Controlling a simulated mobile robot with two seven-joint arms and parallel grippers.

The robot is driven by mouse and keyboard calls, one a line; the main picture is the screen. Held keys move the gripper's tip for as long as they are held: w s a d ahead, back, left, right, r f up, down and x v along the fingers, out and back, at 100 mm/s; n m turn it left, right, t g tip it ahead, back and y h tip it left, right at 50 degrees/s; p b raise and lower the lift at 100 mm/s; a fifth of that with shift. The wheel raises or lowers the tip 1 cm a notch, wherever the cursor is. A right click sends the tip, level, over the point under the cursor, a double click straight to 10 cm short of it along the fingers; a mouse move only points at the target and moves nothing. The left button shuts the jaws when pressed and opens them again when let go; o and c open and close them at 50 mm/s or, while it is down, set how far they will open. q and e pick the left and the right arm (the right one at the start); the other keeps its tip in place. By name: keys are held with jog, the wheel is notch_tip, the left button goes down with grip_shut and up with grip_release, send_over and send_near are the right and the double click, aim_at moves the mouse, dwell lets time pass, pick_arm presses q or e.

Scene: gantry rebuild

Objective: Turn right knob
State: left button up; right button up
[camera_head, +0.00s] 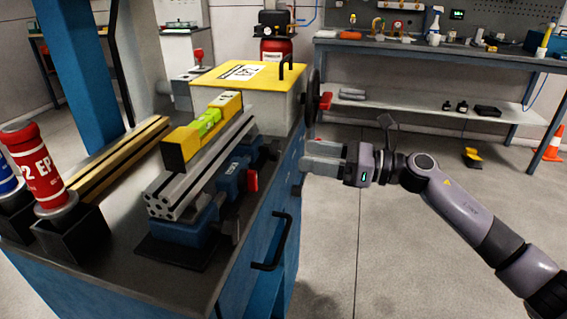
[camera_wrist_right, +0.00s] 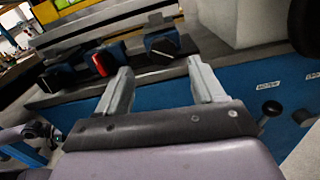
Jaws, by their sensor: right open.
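Two small dark knobs show on the blue side panel in the right wrist view, each near a white label: a left knob (camera_wrist_right: 271,108) and a right knob (camera_wrist_right: 303,117). In the head view a dark knob (camera_head: 297,190) sticks out of the blue cabinet side, just below my gripper; I cannot tell which of the two it is. My right gripper (camera_head: 306,157) is open and empty beside the cabinet. In the right wrist view its fingers (camera_wrist_right: 158,66) are spread apart, to the left of both knobs and touching neither. My left gripper is not in view.
A dark handwheel (camera_head: 313,97) with a red handle stands behind my right gripper. A black drawer handle (camera_head: 272,243) juts from the cabinet. The floor (camera_head: 345,235) right of the cabinet is clear.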

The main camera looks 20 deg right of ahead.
aim_at(279, 149)
jog(key=shift+n+g, duration=0.3)
jog(key=shift+n, duration=0.2)
jog(key=p+x, duration=0.1)
jog(key=x, duration=0.4)
jog(key=shift+w+r, duration=0.2)
jog(key=shift+w, duration=0.05)
jog(key=shift+x, duration=0.8)
jog(key=shift+f, duration=0.1)
jog(key=c, duration=1)
